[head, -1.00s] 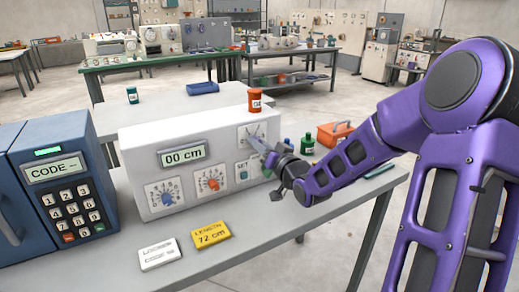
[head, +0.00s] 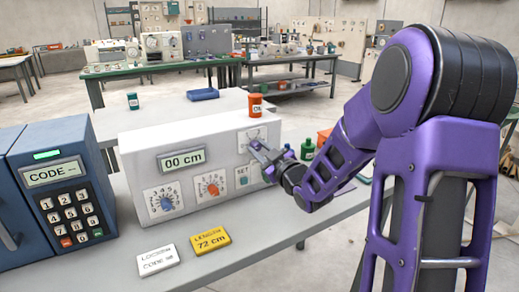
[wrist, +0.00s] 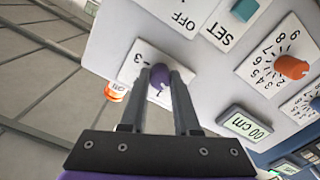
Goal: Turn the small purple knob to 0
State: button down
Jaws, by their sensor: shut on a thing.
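The small purple knob (wrist: 160,78) shows in the wrist view on a white plate with a printed scale; a "-3" and a "1" can be read. Where the knob points is not clear. My gripper (wrist: 167,75) has its two fingers on either side of the knob, shut on it. In the head view my gripper (head: 258,150) reaches the upper right of the white machine's front (head: 135,165), and the knob is hidden behind it there. The machine's display (head: 182,159) reads "00 cm".
An orange knob (head: 211,190), a blue knob (head: 166,204) and a teal SET button (head: 242,179) are on the same front. An orange jar (head: 255,105) stands on top. A blue keypad unit (head: 62,178) stands left; white (head: 158,260) and yellow (head: 210,240) cards lie in front.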

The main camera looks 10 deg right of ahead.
jog(key=shift+n, duration=1.7)
jog(key=c, duration=0.6)
grip_release()
jog(key=shift+c, duration=0.2)
jog(key=shift+s, duration=0.1)
